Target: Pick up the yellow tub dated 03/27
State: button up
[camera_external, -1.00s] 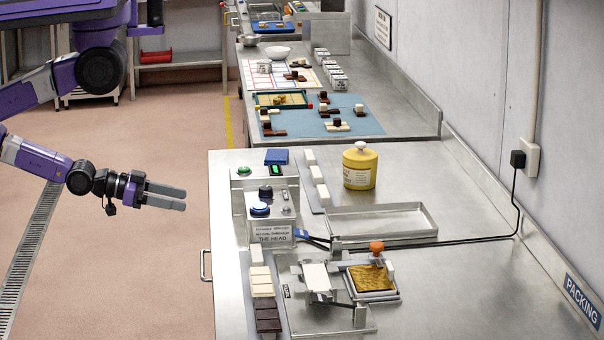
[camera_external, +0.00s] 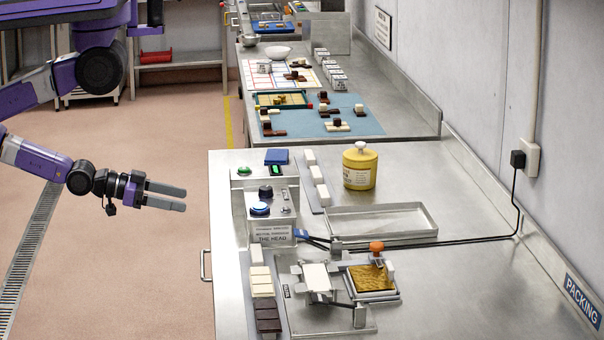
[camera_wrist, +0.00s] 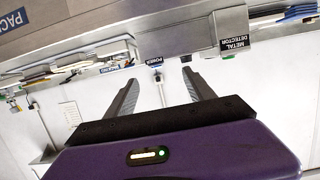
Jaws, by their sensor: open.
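The yellow tub (camera_external: 360,168) stands upright on the steel bench in the external view, towards the back of the near bench section. It has a white knob on its lid and a pale label; the date is too small to read. My gripper (camera_external: 185,198) is open and empty, over the floor left of the bench and well apart from the tub. In the wrist view the two fingers of my gripper (camera_wrist: 160,85) are spread with nothing between them. The tub does not show in the wrist view.
An empty steel tray (camera_external: 382,220) lies in front of the tub. A control box (camera_external: 268,207) with buttons stands at the bench's left edge, between my gripper and the tub. White blocks (camera_external: 318,183) line up left of the tub. A black cable (camera_external: 470,239) crosses the bench.

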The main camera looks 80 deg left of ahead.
jog(key=o, duration=0.7)
